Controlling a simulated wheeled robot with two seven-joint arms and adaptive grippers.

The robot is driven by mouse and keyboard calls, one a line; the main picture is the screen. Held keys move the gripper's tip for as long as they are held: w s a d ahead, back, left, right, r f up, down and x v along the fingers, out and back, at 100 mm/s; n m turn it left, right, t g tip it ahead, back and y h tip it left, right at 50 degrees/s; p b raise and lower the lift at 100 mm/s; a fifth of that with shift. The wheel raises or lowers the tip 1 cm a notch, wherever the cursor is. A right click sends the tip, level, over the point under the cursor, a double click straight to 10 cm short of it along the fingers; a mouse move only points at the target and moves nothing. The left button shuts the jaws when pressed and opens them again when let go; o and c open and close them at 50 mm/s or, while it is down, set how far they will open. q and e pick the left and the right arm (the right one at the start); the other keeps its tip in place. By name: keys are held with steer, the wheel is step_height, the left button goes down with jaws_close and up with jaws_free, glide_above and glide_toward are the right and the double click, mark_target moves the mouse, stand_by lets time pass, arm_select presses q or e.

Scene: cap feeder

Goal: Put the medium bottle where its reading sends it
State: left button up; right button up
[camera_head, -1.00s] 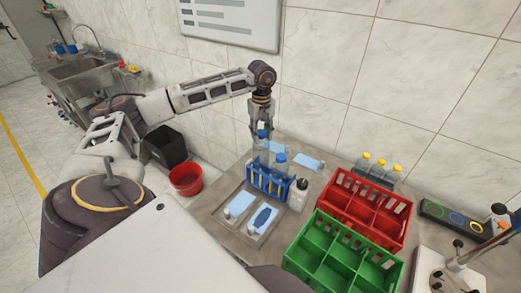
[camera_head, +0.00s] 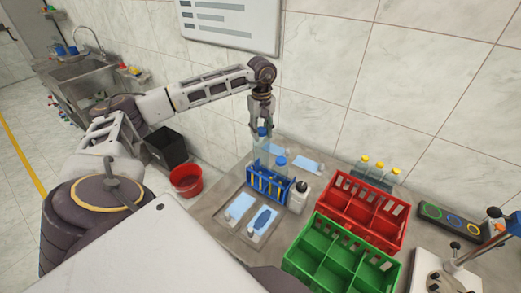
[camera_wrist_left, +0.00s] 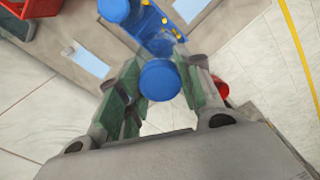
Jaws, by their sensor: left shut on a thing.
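A clear bottle with a blue cap (camera_head: 262,132) stands upright at the back left of the blue rack (camera_head: 270,186). My left gripper (camera_head: 261,126) is above the rack, shut around the top of this bottle. In the left wrist view the blue cap (camera_wrist_left: 160,80) sits between the two fingers. The rack hides the bottle's foot, so I cannot tell whether it is clear of its slot. A second blue-capped bottle (camera_head: 280,163) stands in the rack to its right. I cannot read any scale or label. My right gripper is not in view.
A white bottle with a dark cap (camera_head: 299,198) stands right of the rack. A red crate (camera_head: 352,222) and a green crate (camera_head: 318,250) lie further right, with yellow-capped bottles (camera_head: 380,166) behind. A panel with coloured rings (camera_head: 455,218) and a stand (camera_head: 440,272) are at far right.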

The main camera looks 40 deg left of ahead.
arm_select(q)
steer(key=shift+r+p, duration=1)
steer(key=shift+r, duration=0.8)
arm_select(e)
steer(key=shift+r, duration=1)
arm_select(q)
steer(key=shift+r, duration=0.1)
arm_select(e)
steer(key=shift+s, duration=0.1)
